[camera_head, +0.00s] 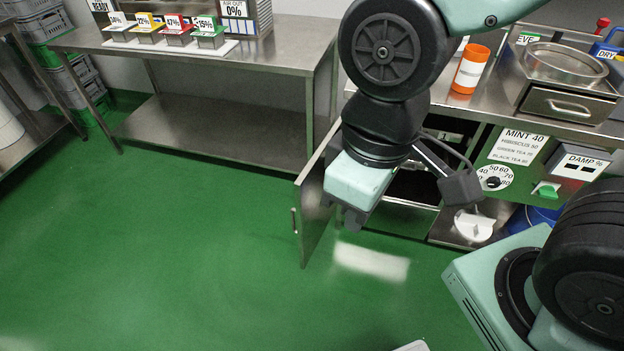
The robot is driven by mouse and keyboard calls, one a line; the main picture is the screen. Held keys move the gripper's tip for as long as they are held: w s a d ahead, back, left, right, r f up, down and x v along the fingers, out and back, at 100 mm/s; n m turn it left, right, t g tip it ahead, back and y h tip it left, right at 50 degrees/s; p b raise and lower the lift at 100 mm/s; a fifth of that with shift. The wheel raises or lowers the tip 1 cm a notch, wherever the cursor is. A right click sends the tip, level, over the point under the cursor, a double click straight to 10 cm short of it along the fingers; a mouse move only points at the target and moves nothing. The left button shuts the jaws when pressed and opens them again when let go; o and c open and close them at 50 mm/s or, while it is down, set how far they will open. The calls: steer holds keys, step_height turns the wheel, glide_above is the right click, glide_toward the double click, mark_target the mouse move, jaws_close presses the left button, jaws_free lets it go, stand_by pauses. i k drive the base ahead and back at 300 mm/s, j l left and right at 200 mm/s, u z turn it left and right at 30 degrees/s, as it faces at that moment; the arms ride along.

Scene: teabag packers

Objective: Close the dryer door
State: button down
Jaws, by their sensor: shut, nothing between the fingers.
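The dryer door (313,217) is a metal panel that stands open, swung out from the front of the counter unit, with a small handle (294,221) on its left face. The dark dryer opening (415,186) shows to the right of the door, partly hidden by my arm. My gripper (352,222) is shut and empty. It points down just right of the door's inner face. I cannot tell if it touches the door.
The dial (494,178) and a green switch (545,190) sit on the panel right of the opening. An orange-and-white jar (470,69) stands on the counter. A steel table (210,115) is at the back left. The green floor (160,240) left of the door is clear.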

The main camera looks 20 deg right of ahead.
mark_target(313, 217)
steer(key=i+j, duration=0.2)
steer(key=j, duration=0.15)
steer(key=i+j+z, duration=0.1)
steer(key=j, duration=0.25)
steer(key=i+j+z, duration=0.1)
steer(key=i+j, duration=0.35)
steer(key=j, duration=0.3)
steer(key=i+j+z, duration=0.1)
steer(key=z, duration=0.85)
steer(key=k+l+u, duration=0.6)
steer(key=k+j, duration=0.05)
